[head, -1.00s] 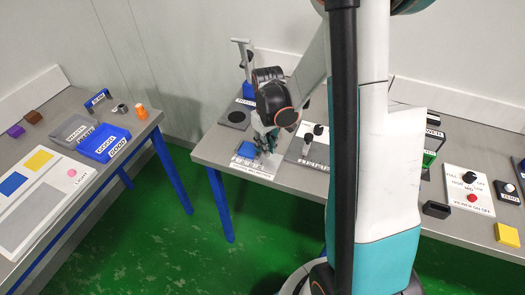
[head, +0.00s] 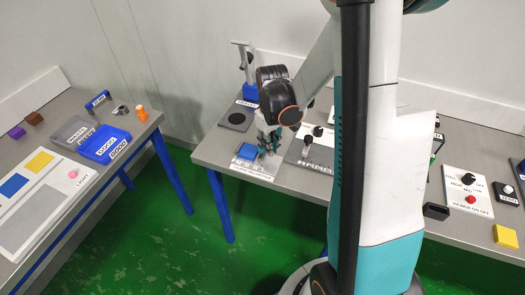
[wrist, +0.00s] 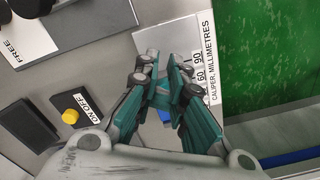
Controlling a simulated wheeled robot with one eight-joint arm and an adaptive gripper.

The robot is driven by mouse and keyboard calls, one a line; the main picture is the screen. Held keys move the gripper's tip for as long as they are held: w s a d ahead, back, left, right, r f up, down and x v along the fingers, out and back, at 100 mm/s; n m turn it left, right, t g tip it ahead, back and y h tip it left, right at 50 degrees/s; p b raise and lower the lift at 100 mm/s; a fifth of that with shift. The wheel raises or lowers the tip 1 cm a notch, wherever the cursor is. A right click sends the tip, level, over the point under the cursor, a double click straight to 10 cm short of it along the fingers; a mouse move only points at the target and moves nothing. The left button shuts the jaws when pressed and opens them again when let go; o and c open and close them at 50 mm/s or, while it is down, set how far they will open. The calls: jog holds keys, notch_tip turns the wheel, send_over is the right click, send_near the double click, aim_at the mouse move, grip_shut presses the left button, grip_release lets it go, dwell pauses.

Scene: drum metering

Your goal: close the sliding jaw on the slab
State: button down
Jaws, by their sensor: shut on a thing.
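The caliper (head: 252,167) is a pale plate with a printed millimetre scale at the front of the middle bench. In the wrist view its scale plate (wrist: 203,57) runs along the bench edge. The blue slab (head: 246,151) lies on it, just left of my gripper (head: 268,147). My gripper's teal fingers (wrist: 163,72) are closed in around a small part at the caliper, which I take as the sliding jaw; the fingers mostly hide it. A small blue patch shows between the fingers, perhaps the slab. I cannot tell whether jaw and slab touch.
A grey plate with a knob (head: 317,131) is right of my gripper. A dark disc (head: 237,119) and a blue-based stand (head: 247,75) are behind. A yellow button (wrist: 73,115) labelled ON/OFF shows in the wrist view. The green floor lies beyond the bench edge.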

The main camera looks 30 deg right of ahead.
jog(key=shift+r+p, duration=1.6)
jog(key=shift+r, duration=1.1)
